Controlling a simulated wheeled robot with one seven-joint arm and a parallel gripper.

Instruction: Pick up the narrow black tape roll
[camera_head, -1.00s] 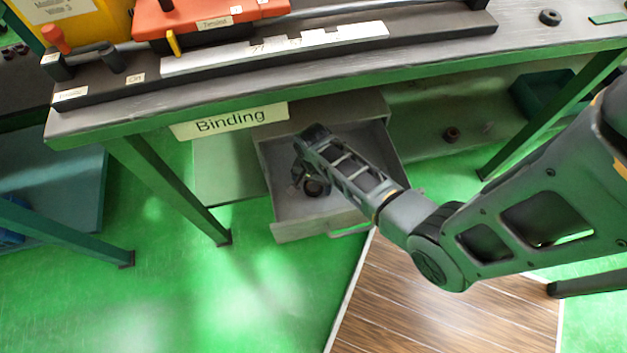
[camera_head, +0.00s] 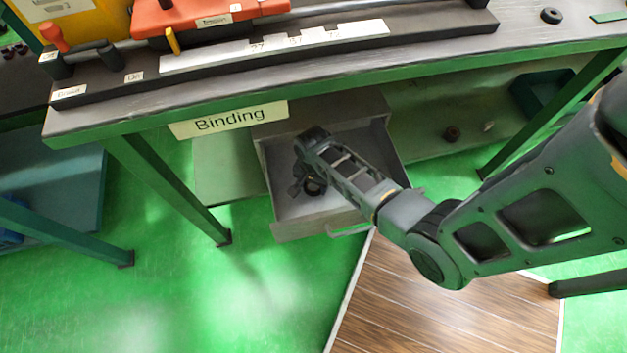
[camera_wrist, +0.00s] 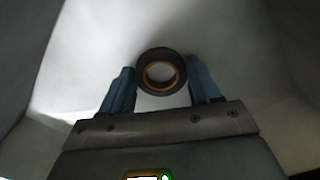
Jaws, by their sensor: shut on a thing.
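The narrow black tape roll (camera_wrist: 143,74) is a dark ring with an orange-brown inner core. It is between the two blue fingers of my gripper (camera_wrist: 160,80) in the wrist view, and the fingers are shut on it. In the head view, my gripper (camera_head: 308,184) is down inside the open grey drawer (camera_head: 300,228) under the bench. The roll is a small dark ring there, partly hidden by the fingers. Whether it still touches the drawer floor cannot be told.
The drawer walls surround my gripper closely. The bench (camera_head: 380,80) with its "Binding" sign (camera_head: 230,120) overhangs the drawer's back.

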